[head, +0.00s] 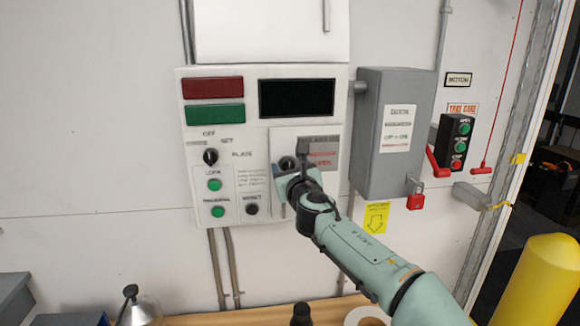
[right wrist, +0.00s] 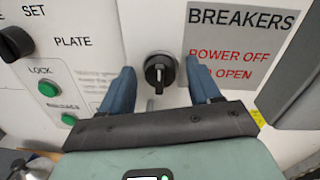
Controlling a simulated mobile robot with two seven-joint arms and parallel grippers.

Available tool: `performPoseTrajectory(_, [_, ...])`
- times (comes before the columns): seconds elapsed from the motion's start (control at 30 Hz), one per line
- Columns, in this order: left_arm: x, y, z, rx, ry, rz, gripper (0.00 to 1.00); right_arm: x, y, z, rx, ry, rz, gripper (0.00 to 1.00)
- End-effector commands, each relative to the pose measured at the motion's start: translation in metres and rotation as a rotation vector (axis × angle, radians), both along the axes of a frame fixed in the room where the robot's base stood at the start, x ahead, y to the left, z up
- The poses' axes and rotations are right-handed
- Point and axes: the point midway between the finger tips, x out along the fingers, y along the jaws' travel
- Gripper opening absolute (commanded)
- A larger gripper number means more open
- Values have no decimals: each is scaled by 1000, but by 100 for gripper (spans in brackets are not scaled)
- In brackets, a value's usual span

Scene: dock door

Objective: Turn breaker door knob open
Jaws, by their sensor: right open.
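The breaker door (head: 328,172) is a pale panel on the white control box, with a grey label reading "BREAKERS, POWER OFF TO OPEN" (right wrist: 240,45). Its black round knob (right wrist: 160,70) shows in the right wrist view, its grip bar close to upright. In the head view the knob (head: 287,163) is partly hidden by my right gripper (head: 283,180). The right gripper is open, its two blue fingers (right wrist: 161,88) on either side of the knob and apart from it. The door looks shut. My left gripper is not in view.
Left of the door are a black selector knob (head: 210,156) and green buttons (head: 214,185). A grey box (head: 390,135) with a red padlock (head: 415,194) juts out at the right. A yellow bollard (head: 540,285) stands lower right. A wooden bench (head: 240,318) runs below.

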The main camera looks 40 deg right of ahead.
Motion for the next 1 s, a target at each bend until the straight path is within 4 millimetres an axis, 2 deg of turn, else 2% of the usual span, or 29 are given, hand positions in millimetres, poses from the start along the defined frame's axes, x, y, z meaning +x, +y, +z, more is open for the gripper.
performPoseTrajectory(0.23, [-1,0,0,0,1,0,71,1,0,-1,1,1,1,62])
performPoseTrajectory(0.27, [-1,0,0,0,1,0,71,1,0,-1,0,1,0,56])
performPoseTrajectory(0.4, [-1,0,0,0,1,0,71,1,0,-1,0,1,0,10])
performPoseTrajectory(0.43, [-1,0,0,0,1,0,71,1,0,-1,0,1,0,6])
performPoseTrajectory(0.77, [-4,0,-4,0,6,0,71,0,0,-2,32,-17,1,6])
performPoseTrajectory(1.0, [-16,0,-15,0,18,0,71,0,1,-3,149,-82,3,6])
